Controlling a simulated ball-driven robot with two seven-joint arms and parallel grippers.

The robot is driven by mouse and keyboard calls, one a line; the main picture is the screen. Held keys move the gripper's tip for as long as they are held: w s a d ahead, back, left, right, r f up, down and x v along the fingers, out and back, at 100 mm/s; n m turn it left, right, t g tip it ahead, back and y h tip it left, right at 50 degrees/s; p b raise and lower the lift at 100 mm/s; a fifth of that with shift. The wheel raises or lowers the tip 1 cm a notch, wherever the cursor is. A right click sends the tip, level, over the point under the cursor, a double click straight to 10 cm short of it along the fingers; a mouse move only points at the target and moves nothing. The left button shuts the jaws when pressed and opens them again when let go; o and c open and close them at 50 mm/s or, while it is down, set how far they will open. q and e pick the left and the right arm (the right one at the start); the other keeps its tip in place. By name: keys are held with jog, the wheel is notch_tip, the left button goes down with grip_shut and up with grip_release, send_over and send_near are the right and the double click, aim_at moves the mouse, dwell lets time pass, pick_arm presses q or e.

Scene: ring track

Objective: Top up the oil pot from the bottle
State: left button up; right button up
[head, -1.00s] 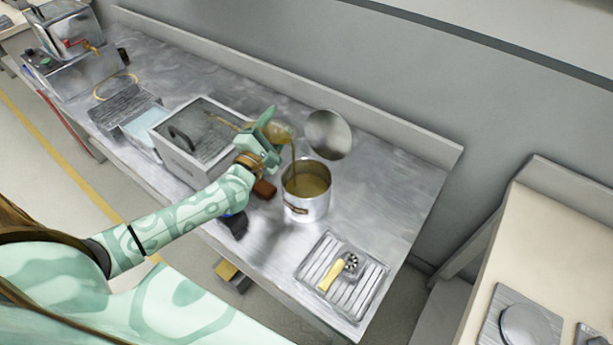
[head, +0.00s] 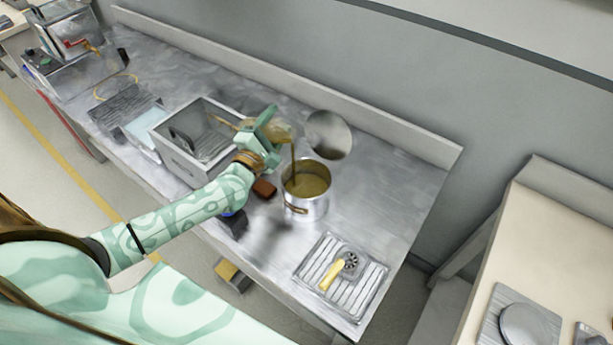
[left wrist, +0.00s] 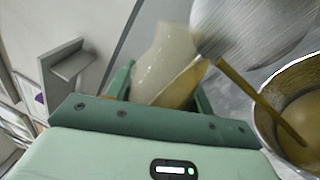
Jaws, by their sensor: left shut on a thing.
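My left gripper (head: 270,134) is shut on the oil bottle (head: 282,132) and holds it tilted, left of and above the oil pot. In the left wrist view the bottle (left wrist: 168,65) is pale and translucent, with amber oil low along one side. A brown stream runs from it down into the oil pot (head: 303,207), an open metal pot with brownish oil inside. The pot (left wrist: 262,120) also shows at the right of the left wrist view. A round metal disc (head: 328,135), which looks like the lid, is behind the pot. My right gripper is not in view.
A slatted tray (head: 367,289) with a yellow-handled tool (head: 333,277) lies at the bench's near right. An open metal box (head: 170,154) stands left of the gripper. A small brown block (head: 264,189) is beside the pot. The bench (head: 385,190) right of the pot is clear.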

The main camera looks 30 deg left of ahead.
pick_arm(q)
jog(key=shift+r+m, duration=0.25)
jog(key=shift+m, duration=0.15)
dwell(0.5)
jog(key=shift+f, duration=0.25)
jog(key=shift+d+f+m+b, duration=0.3)
jog(key=shift+f+m+b, duration=0.2)
jog(key=shift+f, duration=0.1)
dwell(0.4)
